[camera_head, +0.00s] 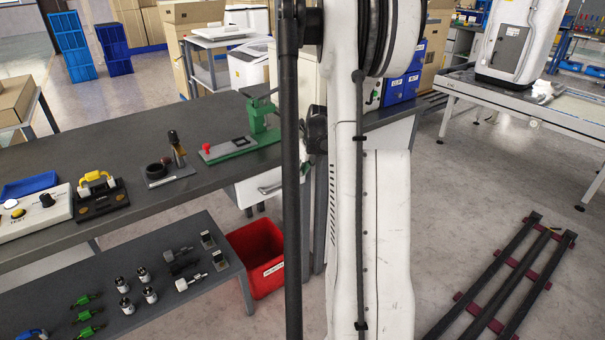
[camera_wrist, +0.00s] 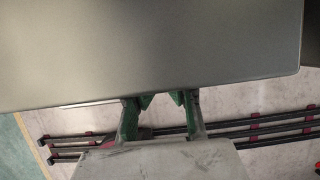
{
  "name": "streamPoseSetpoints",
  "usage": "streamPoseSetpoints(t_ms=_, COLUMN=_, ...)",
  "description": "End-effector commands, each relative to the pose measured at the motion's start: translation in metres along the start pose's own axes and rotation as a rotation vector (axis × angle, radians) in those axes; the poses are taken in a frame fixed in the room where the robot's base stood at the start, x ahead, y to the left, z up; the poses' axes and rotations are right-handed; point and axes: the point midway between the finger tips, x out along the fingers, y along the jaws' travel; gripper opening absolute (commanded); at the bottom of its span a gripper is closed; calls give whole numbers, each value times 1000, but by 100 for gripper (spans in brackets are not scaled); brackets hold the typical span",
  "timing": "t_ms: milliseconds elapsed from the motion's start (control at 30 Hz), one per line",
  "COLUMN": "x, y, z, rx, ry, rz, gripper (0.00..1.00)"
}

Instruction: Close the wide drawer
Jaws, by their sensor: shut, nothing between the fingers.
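A white drawer front (camera_head: 258,190) with a metal bar handle shows under the dark grey workbench (camera_head: 105,168) in the head view, left of my arm. My arm hides its right side, and I cannot tell how far it stands out. In the wrist view, my gripper (camera_wrist: 162,101) has green and grey fingers, and its fingertips are partly hidden by a broad, plain grey panel (camera_wrist: 150,50). The gripper is shut and empty. I cannot tell whether the panel is part of the drawer or the bench, or whether the fingers touch it.
A red bin (camera_head: 257,262) stands on the floor below the drawer. A low grey table (camera_head: 185,235) with several small parts stands in front of the bench. A dark rail frame (camera_head: 500,285) lies on the floor at right. Tools and a green fixture (camera_head: 262,120) stand on the bench.

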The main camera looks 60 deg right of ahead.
Motion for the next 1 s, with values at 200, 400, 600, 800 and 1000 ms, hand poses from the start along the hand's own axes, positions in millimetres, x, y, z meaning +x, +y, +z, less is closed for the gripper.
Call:
streamPoseSetpoints(t_ms=200, x=1, y=0, z=8, rx=-1, ry=-13, rz=-2, gripper=0)
streamPoseSetpoints(t_ms=400, x=0, y=0, z=8, rx=-2, ry=-14, rz=0, gripper=0)
streamPoseSetpoints(t_ms=600, x=-5, y=2, z=-6, rx=-4, ry=-13, rz=1, gripper=0)
streamPoseSetpoints(t_ms=800, x=-27, y=6, z=-34, rx=-8, ry=-5, rz=4, gripper=0)
streamPoseSetpoints(t_ms=1000, x=-70, y=5, z=-34, rx=-7, ry=-3, rz=4, gripper=0)
